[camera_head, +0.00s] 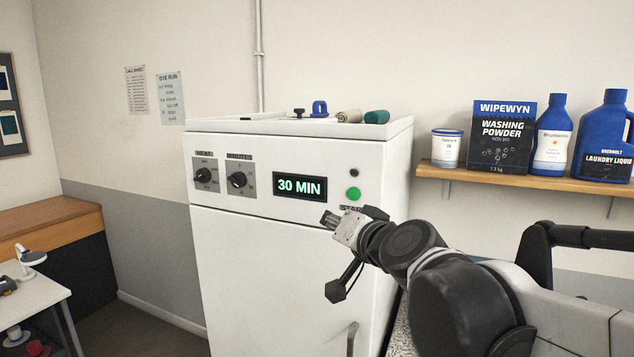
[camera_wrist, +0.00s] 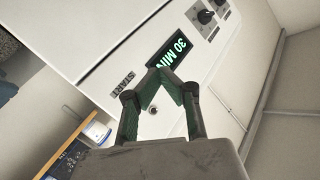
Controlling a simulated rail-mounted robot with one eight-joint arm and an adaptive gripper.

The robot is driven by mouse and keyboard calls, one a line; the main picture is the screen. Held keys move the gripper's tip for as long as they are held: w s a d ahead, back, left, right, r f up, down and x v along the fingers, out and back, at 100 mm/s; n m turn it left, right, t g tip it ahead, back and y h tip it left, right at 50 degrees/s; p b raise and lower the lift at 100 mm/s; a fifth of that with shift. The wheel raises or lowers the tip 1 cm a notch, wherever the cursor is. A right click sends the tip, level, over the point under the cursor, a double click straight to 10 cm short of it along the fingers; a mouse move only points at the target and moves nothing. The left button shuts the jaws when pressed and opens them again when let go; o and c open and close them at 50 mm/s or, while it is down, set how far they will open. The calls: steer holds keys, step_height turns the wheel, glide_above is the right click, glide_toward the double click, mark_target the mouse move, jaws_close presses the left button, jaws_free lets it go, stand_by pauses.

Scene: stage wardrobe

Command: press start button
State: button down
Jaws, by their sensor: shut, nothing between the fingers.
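The white machine (camera_head: 285,170) has a lit green round button (camera_head: 353,193) at the right of its front panel. A START label (camera_wrist: 123,84) shows in the wrist view, and in the head view my arm partly covers it just below the button. In the wrist view my gripper (camera_wrist: 165,74) is shut and empty, its tips in front of the panel beside the display. The button is not visible there, seemingly hidden behind a finger. In the head view my gripper is just below the button, its tips unclear. I cannot tell whether it touches the panel.
The display (camera_head: 299,186) reads 30 MIN, with two black dials (camera_head: 237,180) left of it. Small items (camera_head: 348,116) lie on the machine's top. A wooden shelf (camera_head: 515,182) at right holds washing products. A white table (camera_head: 35,300) stands at lower left.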

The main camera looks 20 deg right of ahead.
mark_target(354, 194)
steer(key=shift+w+d+r+m+t+h, duration=0.15)
steer(key=shift+w+d+r, duration=0.05)
steer(key=shift+r, duration=0.2)
steer(key=shift+w+d+r+m+t+h, duration=0.15)
steer(key=shift+w+d+r, duration=0.05)
steer(key=shift+r, duration=0.15)
steer(key=shift+w+d+b, duration=0.7)
steer(key=shift+w+d, duration=0.7)
steer(key=shift+w, duration=0.3)
steer(key=shift+w+d+b, duration=0.7)
steer(key=shift+w+d, duration=0.7)
steer(key=shift+w, duration=0.25)
steer(key=shift+w+d, duration=0.15)
steer(key=shift+w+d, duration=0.15)
steer(key=shift+w, duration=0.05)
steer(key=shift+w+d, duration=0.2)
steer(key=shift+w, duration=0.05)
steer(key=shift+s, duration=0.1)
steer(key=shift+s+a, duration=0.5)
